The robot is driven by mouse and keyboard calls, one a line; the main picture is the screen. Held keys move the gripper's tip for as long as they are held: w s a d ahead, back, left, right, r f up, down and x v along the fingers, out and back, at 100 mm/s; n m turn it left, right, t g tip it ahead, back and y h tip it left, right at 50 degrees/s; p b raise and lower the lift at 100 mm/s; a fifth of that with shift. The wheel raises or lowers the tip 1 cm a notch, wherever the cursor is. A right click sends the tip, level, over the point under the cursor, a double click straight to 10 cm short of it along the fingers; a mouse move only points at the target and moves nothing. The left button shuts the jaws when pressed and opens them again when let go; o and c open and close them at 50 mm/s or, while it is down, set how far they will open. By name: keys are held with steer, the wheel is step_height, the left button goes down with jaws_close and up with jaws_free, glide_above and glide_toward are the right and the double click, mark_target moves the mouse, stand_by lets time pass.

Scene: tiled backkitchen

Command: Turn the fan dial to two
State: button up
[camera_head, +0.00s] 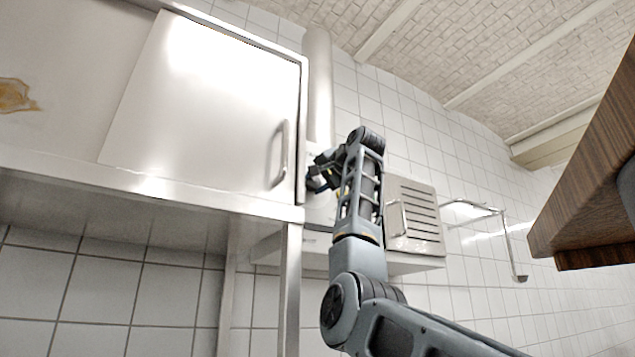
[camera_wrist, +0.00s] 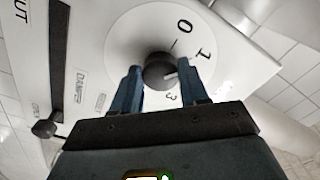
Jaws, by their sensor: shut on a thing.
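The fan dial (camera_wrist: 157,70) is a dark round knob on a pale round plate (camera_wrist: 125,35) in the wrist view. The numbers 0, 1 and 3 show around it; the 2 cannot be seen. A light mark on the knob points right, towards the right finger, between the 1 and the 3. My gripper (camera_wrist: 161,73) is shut on the dial, with one blue finger on each side. In the head view my gripper (camera_head: 318,180) is at the wall beside the steel cabinet, and the dial cannot be made out there.
In the wrist view a dark lever knob (camera_wrist: 45,128) and a black slot (camera_wrist: 59,45) with damper lettering are left of the dial. In the head view a steel cabinet (camera_head: 200,110) stands left, a slotted box (camera_head: 415,215) right, and a wooden edge (camera_head: 585,170) far right.

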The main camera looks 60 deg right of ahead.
steer(key=m, duration=0.4)
steer(key=shift+m, duration=2.9)
steer(key=o, duration=1.1)
steer(key=shift+r, duration=0.1)
steer(key=shift+c, duration=0.2)
steer(key=b+v, duration=0.3)
steer(key=v, duration=0.5)
steer(key=shift+w, duration=0.1)
